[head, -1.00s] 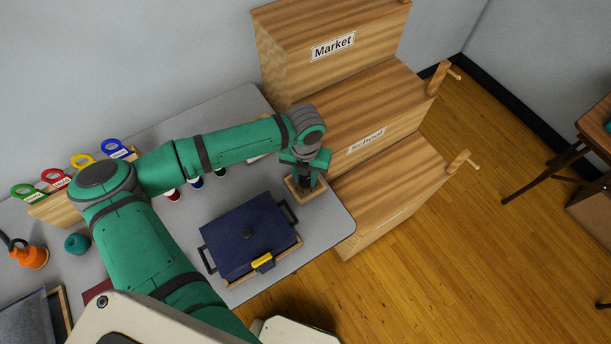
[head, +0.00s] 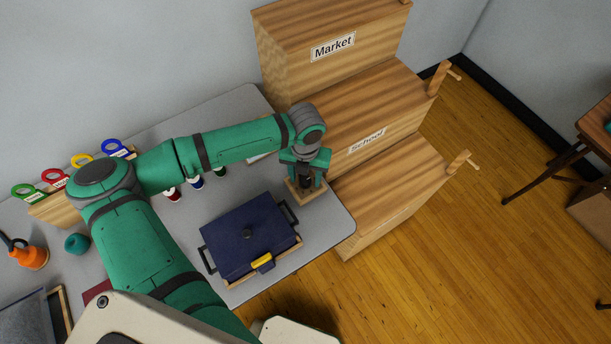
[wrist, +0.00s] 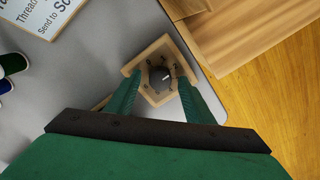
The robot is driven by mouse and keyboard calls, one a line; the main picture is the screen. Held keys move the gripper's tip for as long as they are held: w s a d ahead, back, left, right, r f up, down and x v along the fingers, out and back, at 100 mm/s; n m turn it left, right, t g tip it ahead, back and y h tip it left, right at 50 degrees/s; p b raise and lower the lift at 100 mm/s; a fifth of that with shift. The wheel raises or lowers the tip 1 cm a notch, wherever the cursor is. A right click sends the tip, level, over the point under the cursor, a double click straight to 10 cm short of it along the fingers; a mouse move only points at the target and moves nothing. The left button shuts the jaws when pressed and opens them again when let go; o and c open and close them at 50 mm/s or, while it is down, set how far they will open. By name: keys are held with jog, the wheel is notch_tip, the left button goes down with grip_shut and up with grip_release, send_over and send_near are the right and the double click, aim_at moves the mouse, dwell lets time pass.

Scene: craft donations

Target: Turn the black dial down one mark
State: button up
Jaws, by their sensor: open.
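The black dial (wrist: 160,77) sits on a small wooden box with a pale face (wrist: 152,97), at the right edge of the grey table. My gripper (wrist: 159,84) is open, with one green finger on each side of the dial. I cannot tell whether either finger touches it. In the head view my gripper (head: 305,180) points down over the wooden box (head: 309,195) and hides most of the dial.
A navy lidded box (head: 238,228) with black handles and a yellow latch stands left of the dial. Stepped wooden bins labelled Market (head: 333,46) and School (head: 367,141) rise close on the right. Several small spools stand behind my arm. A printed card (wrist: 42,12) lies nearby.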

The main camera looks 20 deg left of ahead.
aim_at(305, 180)
notch_tip(305, 180, up, 11)
jog(key=shift+f, duration=0.2)
dwell(0.6)
